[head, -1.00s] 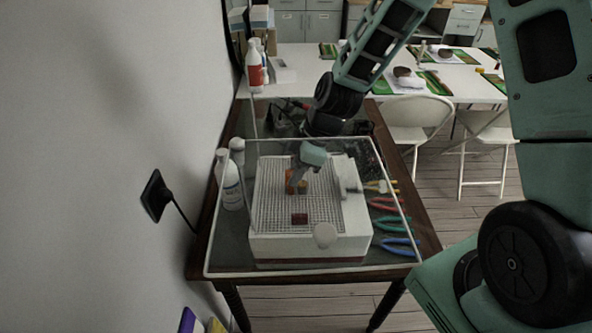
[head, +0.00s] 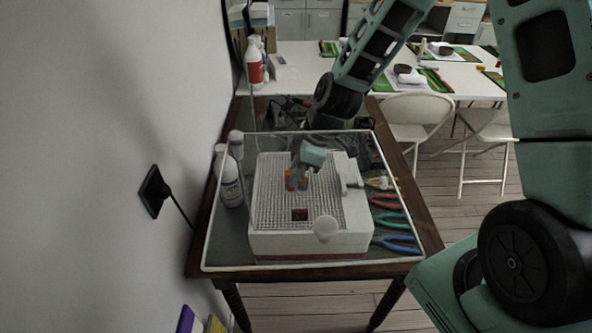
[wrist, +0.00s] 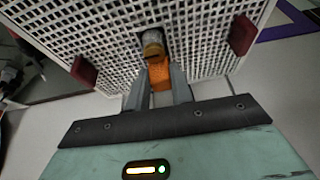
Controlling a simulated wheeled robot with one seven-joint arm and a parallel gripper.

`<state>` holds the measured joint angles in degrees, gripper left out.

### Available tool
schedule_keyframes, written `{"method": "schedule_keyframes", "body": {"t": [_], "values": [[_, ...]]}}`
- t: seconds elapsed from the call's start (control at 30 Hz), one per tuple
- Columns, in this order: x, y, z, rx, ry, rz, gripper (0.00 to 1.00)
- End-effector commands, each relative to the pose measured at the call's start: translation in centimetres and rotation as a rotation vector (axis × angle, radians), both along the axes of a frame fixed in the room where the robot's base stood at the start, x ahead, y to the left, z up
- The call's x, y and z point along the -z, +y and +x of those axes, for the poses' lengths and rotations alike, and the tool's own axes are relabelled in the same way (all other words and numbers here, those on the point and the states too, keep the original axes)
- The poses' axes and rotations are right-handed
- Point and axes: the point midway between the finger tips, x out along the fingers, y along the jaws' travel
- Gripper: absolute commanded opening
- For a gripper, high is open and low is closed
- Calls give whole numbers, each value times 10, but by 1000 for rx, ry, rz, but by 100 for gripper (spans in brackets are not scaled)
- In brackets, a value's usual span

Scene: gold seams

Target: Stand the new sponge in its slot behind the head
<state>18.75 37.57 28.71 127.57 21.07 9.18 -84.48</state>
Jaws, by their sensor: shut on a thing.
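The orange sponge (wrist: 160,73) is between my gripper's fingers (wrist: 160,90), and the gripper is shut on it. In the head view the sponge (head: 291,174) is small and partly hidden by my gripper (head: 297,180), low over the grinder's white grid. The grinder head (wrist: 152,40), a short grey and brass cylinder, stands in an opening in the grid, right beside the sponge in the wrist view. The slot is not clearly visible; whether the sponge touches it or the grid I cannot tell.
The white grinder (head: 310,243) sits on a dark wooden table (head: 428,240). A dark red block (head: 300,215) lies on the grid; two show in the wrist view. Pliers (head: 392,221) lie at right, white bottles (head: 229,180) at left. A pale-edged clear panel surrounds the grinder.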

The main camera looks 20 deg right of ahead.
Motion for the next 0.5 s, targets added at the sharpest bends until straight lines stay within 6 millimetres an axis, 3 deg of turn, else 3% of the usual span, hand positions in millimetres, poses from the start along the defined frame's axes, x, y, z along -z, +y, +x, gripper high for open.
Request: {"method": "schedule_keyframes", "body": {"t": [0.5], "values": [[8,0,0,0,0,0,2]]}}
